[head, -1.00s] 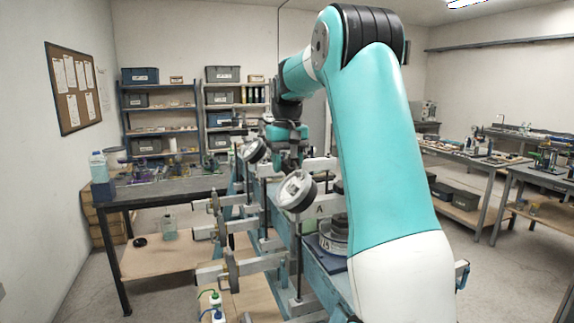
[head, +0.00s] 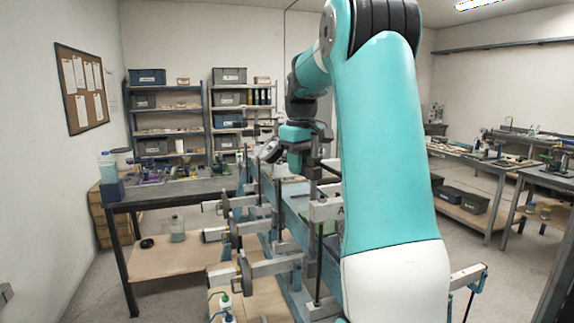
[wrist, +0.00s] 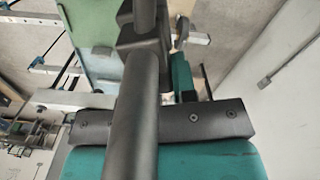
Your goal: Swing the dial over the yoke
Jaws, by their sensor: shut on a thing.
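My gripper (head: 314,172) is in the middle of the head view, pointing down over the lever row. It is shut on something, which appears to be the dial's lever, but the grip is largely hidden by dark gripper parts. The large white-faced dial does not show clearly now. A smaller round dial (head: 268,150) stands tilted just left of my gripper. A pale block with dark posts (head: 326,208) stands just below the gripper; I cannot tell if it is the yoke. In the wrist view the dark gripper body (wrist: 190,124) and a dark cylinder (wrist: 136,120) fill the middle.
Several pale beams with round discs (head: 243,272) stick out on the left of the blue frame. A dark bench (head: 170,193) stands behind at the left, and shelves (head: 165,115) line the back wall. Workbenches (head: 470,160) stand at the right.

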